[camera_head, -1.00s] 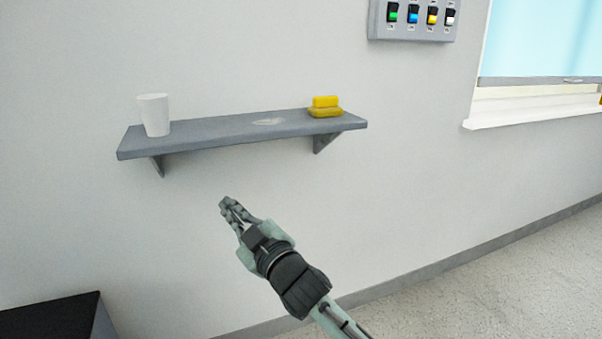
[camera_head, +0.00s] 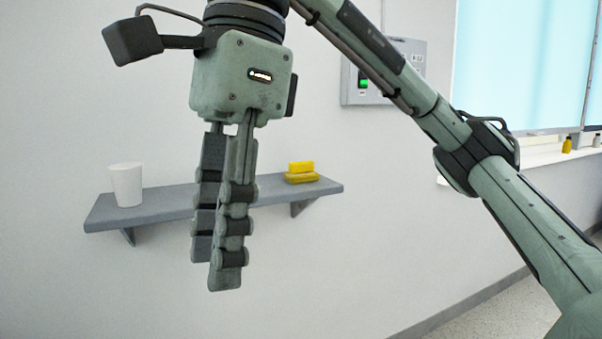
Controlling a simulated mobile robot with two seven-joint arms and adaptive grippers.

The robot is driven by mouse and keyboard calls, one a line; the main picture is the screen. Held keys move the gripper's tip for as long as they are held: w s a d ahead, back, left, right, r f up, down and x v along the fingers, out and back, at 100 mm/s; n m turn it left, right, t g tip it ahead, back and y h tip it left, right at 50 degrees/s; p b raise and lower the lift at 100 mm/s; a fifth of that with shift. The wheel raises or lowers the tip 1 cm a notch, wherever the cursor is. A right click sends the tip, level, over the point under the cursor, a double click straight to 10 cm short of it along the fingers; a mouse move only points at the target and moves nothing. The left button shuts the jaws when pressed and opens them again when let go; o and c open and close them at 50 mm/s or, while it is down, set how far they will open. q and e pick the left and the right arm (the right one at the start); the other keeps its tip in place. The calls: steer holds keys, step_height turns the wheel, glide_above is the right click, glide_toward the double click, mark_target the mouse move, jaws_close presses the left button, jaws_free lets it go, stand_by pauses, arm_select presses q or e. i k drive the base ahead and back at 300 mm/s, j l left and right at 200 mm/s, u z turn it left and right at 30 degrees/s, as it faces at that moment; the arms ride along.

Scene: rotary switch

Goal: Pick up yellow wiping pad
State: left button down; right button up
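Two yellow pieces are stacked at the right end of the grey shelf (camera_head: 165,205). The upper one is a bright yellow block (camera_head: 301,167); the lower one is a flatter, darker yellow pad (camera_head: 302,178). I cannot tell for sure which of them is the wiping pad. My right gripper (camera_head: 215,268) hangs large in the foreground, fingers straight down and apart, seen almost along their opening. It is open and empty. It is in front of the shelf's middle, left of the yellow stack and not touching it. My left gripper is not in view.
A white cup (camera_head: 127,185) stands at the shelf's left end. A grey switch panel (camera_head: 414,72), partly covered by my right arm, is on the wall above. A window with a sill (camera_head: 557,158) is at the right. The wall below the shelf is clear.

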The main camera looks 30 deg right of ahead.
mark_target(302, 171)
steer(key=i+l, duration=0.45)
steer(key=i+l+z, duration=0.15)
steer(key=i+l, duration=0.75)
steer(key=i, duration=0.2)
steer(key=z, duration=0.05)
